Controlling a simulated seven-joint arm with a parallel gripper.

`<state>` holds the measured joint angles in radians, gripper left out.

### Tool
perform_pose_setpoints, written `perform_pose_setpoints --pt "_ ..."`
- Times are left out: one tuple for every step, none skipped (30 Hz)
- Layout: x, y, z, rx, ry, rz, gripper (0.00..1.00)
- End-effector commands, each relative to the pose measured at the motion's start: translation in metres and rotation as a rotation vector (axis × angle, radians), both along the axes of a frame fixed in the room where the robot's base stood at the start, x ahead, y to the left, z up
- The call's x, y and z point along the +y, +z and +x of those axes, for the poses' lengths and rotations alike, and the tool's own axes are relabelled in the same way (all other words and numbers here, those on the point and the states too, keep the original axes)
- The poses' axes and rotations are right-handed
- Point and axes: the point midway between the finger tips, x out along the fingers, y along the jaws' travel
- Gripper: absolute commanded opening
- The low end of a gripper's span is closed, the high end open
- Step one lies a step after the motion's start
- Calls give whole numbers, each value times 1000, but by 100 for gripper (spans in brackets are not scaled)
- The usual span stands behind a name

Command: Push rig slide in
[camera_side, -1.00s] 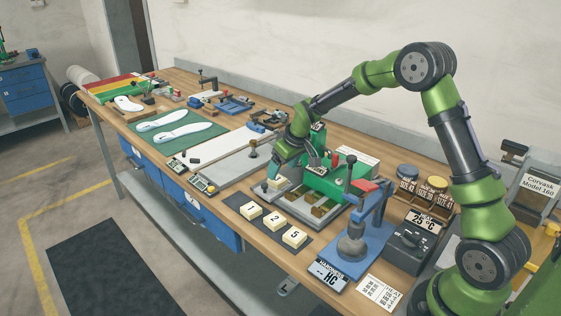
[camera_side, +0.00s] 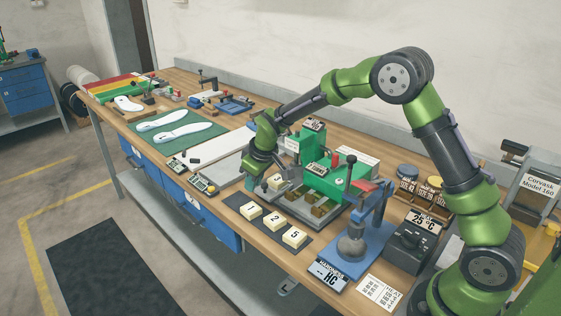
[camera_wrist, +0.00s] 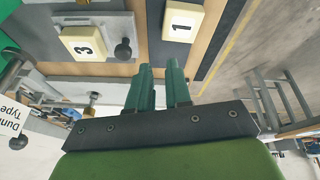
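The rig is a green machine (camera_side: 322,178) on the bench with a grey slide plate (camera_side: 287,193) at its front left. A cream block marked 3 (camera_side: 277,182) sits on the slide plate; it also shows in the wrist view (camera_wrist: 84,42). A dark round knob (camera_wrist: 123,50) stands at the plate's edge beside the block. My gripper (camera_wrist: 159,68) points down just off that edge, near the knob, with a narrow gap between its green fingers and nothing in it. In the side view my gripper (camera_side: 253,178) is left of the block; its fingertips are hard to make out.
Cream blocks marked 1 (camera_side: 252,210), 2 (camera_side: 274,221) and 5 (camera_side: 294,236) lie on a dark mat in front. A blue press (camera_side: 350,250) stands to the right. A small meter (camera_side: 203,187) and a white board (camera_side: 215,150) lie to the left.

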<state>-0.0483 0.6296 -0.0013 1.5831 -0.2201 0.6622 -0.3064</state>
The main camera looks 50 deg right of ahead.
Motion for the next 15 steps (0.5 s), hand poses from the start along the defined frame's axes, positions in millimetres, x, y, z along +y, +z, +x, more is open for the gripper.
perform_pose_setpoints --pt "28 2 0 13 30 -39 10" --pt "38 3 -1 21 31 -64 6" --pt "52 6 -2 30 26 -97 0" --pt "62 9 -3 34 16 -123 0" --pt "70 12 -5 37 0 -149 0" --pt "80 17 -6 34 -25 -185 0" --pt "86 22 -7 30 -49 -210 0" --pt "91 27 -8 22 -77 -234 0" --pt "97 33 -10 10 -123 -263 0" --pt "99 39 -10 -3 -162 -284 0" --pt "100 45 -11 -17 -207 -305 0" --pt "96 53 -11 -35 -269 -324 0" --pt "92 57 -11 -46 -315 -334 0" --pt "87 61 -11 -54 -359 -342 0" --pt "79 65 -11 -63 -414 -348 0"
